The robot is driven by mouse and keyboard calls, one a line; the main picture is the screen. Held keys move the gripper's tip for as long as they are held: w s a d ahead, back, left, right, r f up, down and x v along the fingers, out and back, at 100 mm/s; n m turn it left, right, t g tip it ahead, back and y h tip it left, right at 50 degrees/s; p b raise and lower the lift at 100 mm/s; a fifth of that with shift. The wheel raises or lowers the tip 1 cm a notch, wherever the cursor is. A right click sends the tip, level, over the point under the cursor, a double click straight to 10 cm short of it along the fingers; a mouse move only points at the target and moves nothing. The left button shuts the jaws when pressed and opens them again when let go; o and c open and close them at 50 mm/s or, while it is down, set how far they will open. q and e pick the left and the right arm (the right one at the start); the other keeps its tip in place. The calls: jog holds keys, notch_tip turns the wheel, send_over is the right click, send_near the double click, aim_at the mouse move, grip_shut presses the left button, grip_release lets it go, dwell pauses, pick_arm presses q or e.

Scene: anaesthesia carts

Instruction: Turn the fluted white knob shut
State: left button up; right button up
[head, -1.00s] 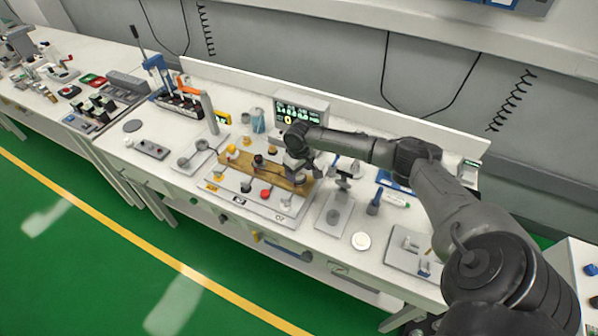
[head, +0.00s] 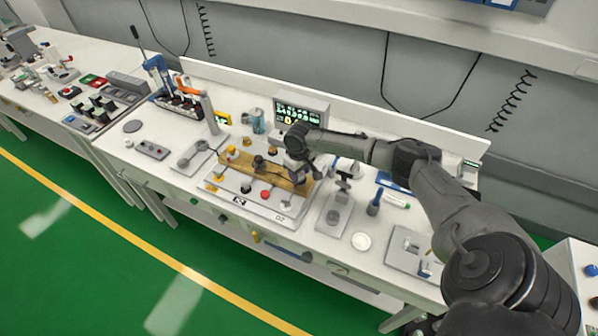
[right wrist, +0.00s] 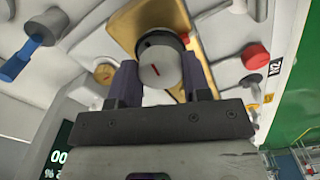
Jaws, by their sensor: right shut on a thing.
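Fluting on the knob's side cannot be made out. In the head view my right gripper (head: 297,174) is low over the right part of the wooden board (head: 240,166), and hides the knob. My left gripper is not in view.
A red knob (right wrist: 255,57) and a brass knob (right wrist: 104,73) stand close to the gripper. A blue-handled lever (right wrist: 22,62) is at the left. A display box (head: 301,113) stands behind the board. A plate with a T-handle (head: 343,180) is to the right.

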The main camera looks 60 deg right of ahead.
jog(key=shift+r+p, duration=0.15)
jog(key=shift+p, duration=0.3)
jog(key=m+p, duration=0.9)
jog(key=p, duration=0.4)
jog(key=shift+a+r, duration=0.1)
jog(key=m+p, duration=0.2)
jog(key=m, duration=0.1)
jog(key=m+p, duration=0.1)
jog(key=m, duration=0.2)
jog(key=shift+w+p, duration=0.1)
jog(key=shift+p, duration=0.3)
jog(key=shift+f+m, duration=0.2)
jog(key=shift+m, duration=0.5)
jog(key=o, duration=0.7)
jog(key=shift+o, duration=1.1)
